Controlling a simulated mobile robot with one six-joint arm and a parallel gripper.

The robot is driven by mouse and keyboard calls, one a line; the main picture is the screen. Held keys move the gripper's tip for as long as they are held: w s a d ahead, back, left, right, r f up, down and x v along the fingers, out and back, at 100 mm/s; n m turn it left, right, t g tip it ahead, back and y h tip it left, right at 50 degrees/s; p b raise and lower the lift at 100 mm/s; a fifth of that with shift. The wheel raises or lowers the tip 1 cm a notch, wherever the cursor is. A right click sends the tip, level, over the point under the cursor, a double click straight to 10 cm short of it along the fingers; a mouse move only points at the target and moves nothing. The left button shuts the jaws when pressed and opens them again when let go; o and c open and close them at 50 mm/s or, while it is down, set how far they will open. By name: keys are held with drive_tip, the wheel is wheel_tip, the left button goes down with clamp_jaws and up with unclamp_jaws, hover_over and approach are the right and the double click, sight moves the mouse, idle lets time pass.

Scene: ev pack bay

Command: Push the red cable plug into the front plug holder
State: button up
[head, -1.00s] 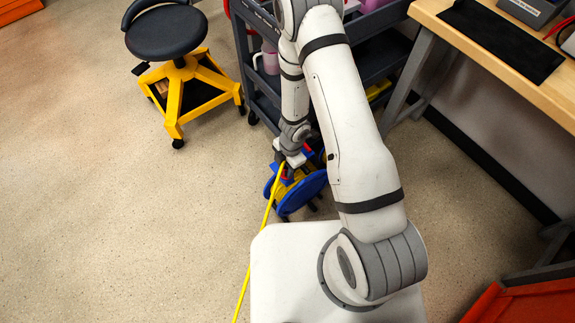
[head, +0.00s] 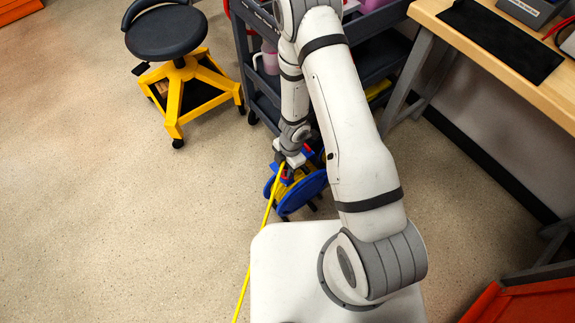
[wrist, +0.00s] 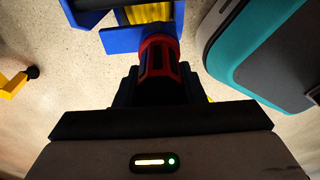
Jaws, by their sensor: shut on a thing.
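The red cable plug (wrist: 172,48), red with black parts, sits between the fingers of my gripper (wrist: 158,82) in the wrist view. My gripper is shut on it. A blue bracket (wrist: 120,40), seemingly the plug holder, is right by the plug's far end; I cannot tell how deep the plug sits in it. The reel with blue flanges (head: 312,186) stands low on the floor side in the head view, with my gripper (head: 287,165) at its top. The yellow cable (head: 262,225) runs from there down to the bottom edge. The wrist view also shows yellow windings (wrist: 150,12).
A dark grey cart (head: 262,88) stands just behind the reel. A black stool with a yellow base (head: 180,75) is at the upper left. A wooden workbench (head: 545,95) is at the right. The floor at the left is clear.

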drive_tip(key=o, duration=1.6)
drive_tip(key=shift+r, duration=0.1)
drive_tip(key=r+p, duration=0.3)
drive_tip(key=p, duration=0.1)
drive_tip(key=d+r+p, duration=0.1)
drive_tip(key=r+p, duration=0.3)
drive_tip(key=p, duration=0.1)
drive_tip(key=r+p, duration=0.3)
drive_tip(key=p, duration=0.1)
drive_tip(key=shift+w+d+r, duration=0.2)
drive_tip(key=shift+w+r, duration=0.15)
drive_tip(key=shift+w, duration=0.05)
drive_tip(key=c, duration=0.8)
